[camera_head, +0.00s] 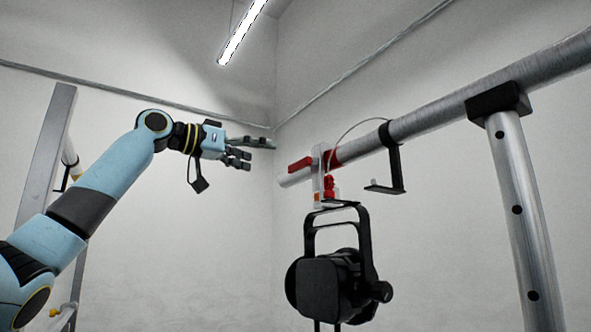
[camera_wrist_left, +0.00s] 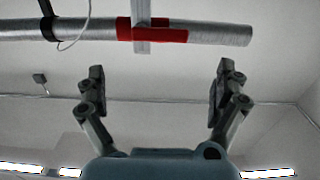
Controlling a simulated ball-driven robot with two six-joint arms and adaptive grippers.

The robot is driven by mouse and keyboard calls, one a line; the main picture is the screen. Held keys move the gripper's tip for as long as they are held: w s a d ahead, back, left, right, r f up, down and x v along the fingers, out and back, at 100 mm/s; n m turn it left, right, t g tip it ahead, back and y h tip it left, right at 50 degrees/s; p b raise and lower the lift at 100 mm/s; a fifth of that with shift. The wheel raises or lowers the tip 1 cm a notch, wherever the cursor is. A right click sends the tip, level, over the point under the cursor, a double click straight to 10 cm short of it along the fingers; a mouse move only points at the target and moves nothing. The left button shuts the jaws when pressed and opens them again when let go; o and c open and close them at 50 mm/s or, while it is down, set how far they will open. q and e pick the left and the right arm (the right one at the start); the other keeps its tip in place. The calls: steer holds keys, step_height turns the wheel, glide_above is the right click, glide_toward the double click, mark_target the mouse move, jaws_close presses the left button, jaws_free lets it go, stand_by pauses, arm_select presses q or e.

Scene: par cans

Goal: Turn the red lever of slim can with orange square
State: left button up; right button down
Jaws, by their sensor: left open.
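A black par can (camera_head: 335,285) hangs by its yoke below a silver pipe (camera_head: 440,108) in the head view. A red lever (camera_head: 329,187) sits on the clamp above the yoke, just under the pipe. My left gripper (camera_head: 255,150) is open and empty, left of the pipe's end and apart from the clamp. In the left wrist view my left gripper (camera_wrist_left: 157,90) has its fingers spread, with the pipe (camera_wrist_left: 215,34) and a silver clamp strap (camera_wrist_left: 140,35) beyond them. The lever is not clear there.
Red tape (camera_head: 300,164) marks the pipe near its free end. A black bracket (camera_head: 390,165) with a thin cable hangs right of the clamp. A silver upright (camera_head: 520,215) carries the pipe at right. The space between my gripper and the pipe end looks free.

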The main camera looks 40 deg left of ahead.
mark_target(302, 166)
arm_select(q)
steer(key=p+x, duration=0.4)
steer(key=x, duration=0.6)
steer(key=shift+w+p, duration=0.25)
steer(key=shift+p, duration=0.15)
steer(key=shift+c, duration=0.9)
steer(key=c, duration=1.4)
steer(key=shift+r, duration=0.1)
arm_select(e)
steer(key=r, duration=0.3)
steer(key=s+r, duration=0.1)
steer(key=r, duration=0.1)
steer(key=shift+a, duration=0.3)
